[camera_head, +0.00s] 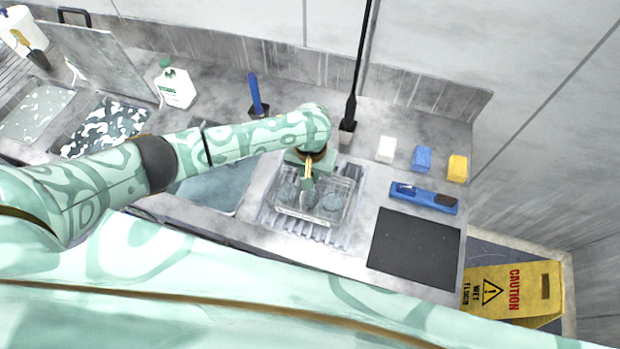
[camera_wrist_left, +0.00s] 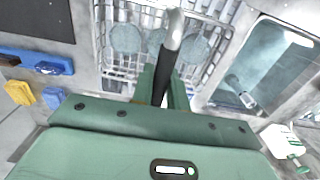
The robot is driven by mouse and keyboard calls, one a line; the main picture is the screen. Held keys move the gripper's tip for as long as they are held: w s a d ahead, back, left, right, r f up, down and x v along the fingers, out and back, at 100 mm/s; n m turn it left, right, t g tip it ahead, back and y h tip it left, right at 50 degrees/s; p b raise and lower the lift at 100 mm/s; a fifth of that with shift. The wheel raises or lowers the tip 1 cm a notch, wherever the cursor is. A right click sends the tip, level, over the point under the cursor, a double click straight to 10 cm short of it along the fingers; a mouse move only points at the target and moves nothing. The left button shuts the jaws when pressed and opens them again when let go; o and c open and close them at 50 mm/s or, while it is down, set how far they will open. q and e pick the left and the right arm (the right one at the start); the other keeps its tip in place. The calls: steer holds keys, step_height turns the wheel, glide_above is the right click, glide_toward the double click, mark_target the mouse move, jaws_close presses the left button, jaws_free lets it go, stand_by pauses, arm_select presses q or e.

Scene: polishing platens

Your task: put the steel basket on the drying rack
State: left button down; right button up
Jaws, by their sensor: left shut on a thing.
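The steel basket (camera_head: 311,216) is a wire basket with several round grey-blue discs in it. In the head view it is over the ridged drying rack (camera_head: 335,238), right of a sink. My left gripper (camera_head: 308,178) is above the basket's middle, pointing down, shut on its handle. In the left wrist view the fingers (camera_wrist_left: 165,88) close around the bent steel handle (camera_wrist_left: 175,38), with the basket (camera_wrist_left: 121,72) and discs behind. I cannot tell whether the basket touches the rack. My right gripper is not in view.
A water-filled sink (camera_head: 215,190) lies left of the rack. A black mat (camera_head: 415,247), a blue tool (camera_head: 424,197) and white, blue and yellow blocks (camera_head: 422,159) are to the right. A dark upright pole (camera_head: 349,125) stands behind. A yellow caution sign (camera_head: 515,290) stands beyond the counter's end.

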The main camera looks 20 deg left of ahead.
arm_select(q)
steer(key=shift+f, duration=0.9)
steer(key=c, duration=1.5)
jaws_free()
steer(key=shift+f, duration=0.1)
steer(key=shift+o, duration=0.6)
step_height(320, 180, up, 12)
steer(key=p, duration=0.3)
steer(key=shift+p, duration=0.4)
